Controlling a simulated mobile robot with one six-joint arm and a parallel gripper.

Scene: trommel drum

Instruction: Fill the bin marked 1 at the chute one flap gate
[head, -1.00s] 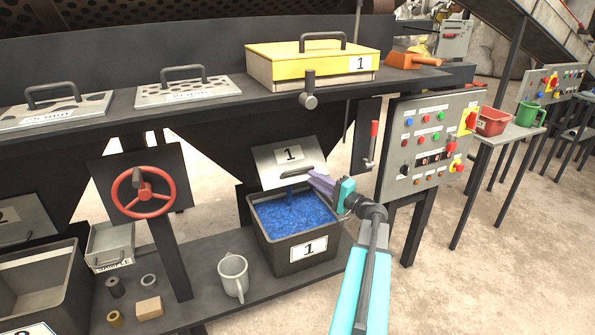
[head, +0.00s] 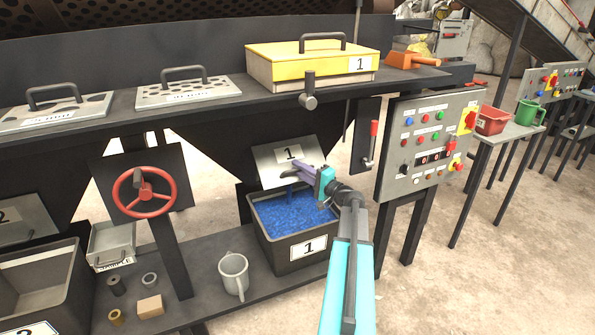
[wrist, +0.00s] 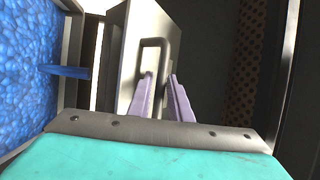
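The bin marked 1 (head: 308,258) stands on the low shelf under the chute, with blue granules (head: 287,214) filling it to near the rim. The flap gate plate marked 1 (head: 271,167) is tilted out above the bin. A blue stream (wrist: 70,72) runs from under it in the wrist view. My gripper (head: 302,170) is at the flap's right side. In the wrist view, its purple fingers (wrist: 161,78) are apart, near the flap's dark loop handle (wrist: 155,43). One handle leg seems to lie between them; contact cannot be told.
A grey mug (head: 233,275) stands left of the bin on the shelf. A red handwheel (head: 145,211) is farther left. A control panel (head: 428,145) and a red-handled lever (head: 372,141) are at right. Open floor lies at the right front.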

